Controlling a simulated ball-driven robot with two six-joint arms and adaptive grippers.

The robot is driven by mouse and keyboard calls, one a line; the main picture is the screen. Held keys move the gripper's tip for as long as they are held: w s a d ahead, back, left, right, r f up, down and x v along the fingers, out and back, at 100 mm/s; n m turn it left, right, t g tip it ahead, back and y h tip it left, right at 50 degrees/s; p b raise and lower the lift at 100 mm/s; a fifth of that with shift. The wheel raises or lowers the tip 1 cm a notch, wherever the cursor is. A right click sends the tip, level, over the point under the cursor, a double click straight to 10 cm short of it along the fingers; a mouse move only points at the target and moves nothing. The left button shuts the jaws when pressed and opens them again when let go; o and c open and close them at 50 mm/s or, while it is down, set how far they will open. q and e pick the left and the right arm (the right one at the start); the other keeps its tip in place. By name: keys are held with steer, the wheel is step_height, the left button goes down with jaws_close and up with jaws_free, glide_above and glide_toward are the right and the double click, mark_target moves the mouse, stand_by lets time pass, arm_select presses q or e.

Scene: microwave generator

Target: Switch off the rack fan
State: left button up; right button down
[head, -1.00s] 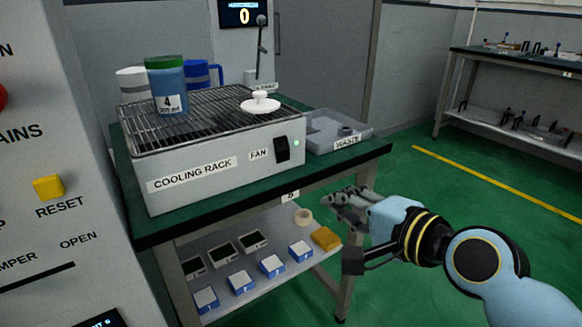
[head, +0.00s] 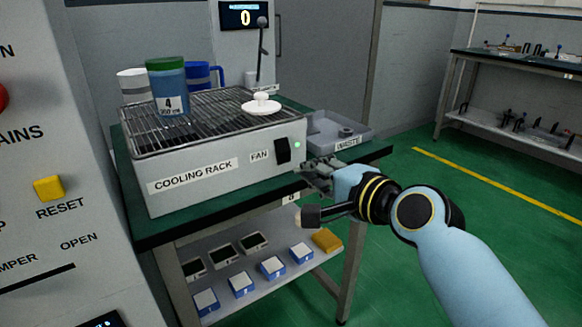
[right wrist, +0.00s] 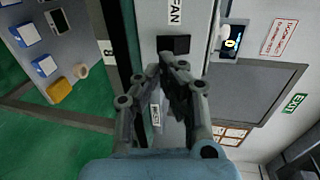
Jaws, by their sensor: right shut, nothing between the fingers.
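The grey cooling rack (head: 210,175) stands on the green-topped table, with a wire grid on top. Its black fan rocker switch (head: 283,149) is on the front face, right of the FAN label. My right gripper (head: 312,166) is shut and empty, just right of and slightly below the switch in the head view. In the right wrist view, the fan switch (right wrist: 174,44) lies just beyond the closed fingertips (right wrist: 170,62); I cannot tell whether they touch. My left gripper is not in view.
A green-lidded blue jar (head: 167,88), a white mug (head: 132,86), a blue mug (head: 203,75) and a white lid (head: 261,104) are on or behind the rack. A grey waste tray (head: 338,132) sits right of it. A control panel (head: 40,130) stands at left.

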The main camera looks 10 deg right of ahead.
mark_target(284, 162)
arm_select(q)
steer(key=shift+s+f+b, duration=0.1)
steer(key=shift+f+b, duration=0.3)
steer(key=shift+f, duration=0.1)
arm_select(e)
steer(key=x, duration=0.6)
steer(key=shift+w+a, duration=0.1)
steer(key=shift+w, duration=0.25)
steer(key=b, duration=0.1)
steer(key=f+b, duration=0.1)
steer(key=b, duration=0.1)
steer(key=shift+w+a+f+t+b, duration=0.2)
steer(key=shift+w+t+b, duration=0.1)
steer(key=shift+t, duration=0.1)
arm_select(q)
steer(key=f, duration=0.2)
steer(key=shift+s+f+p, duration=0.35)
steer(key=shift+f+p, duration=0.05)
arm_select(e)
steer(key=shift+r, duration=0.55)
steer(key=shift+s+d, duration=0.1)
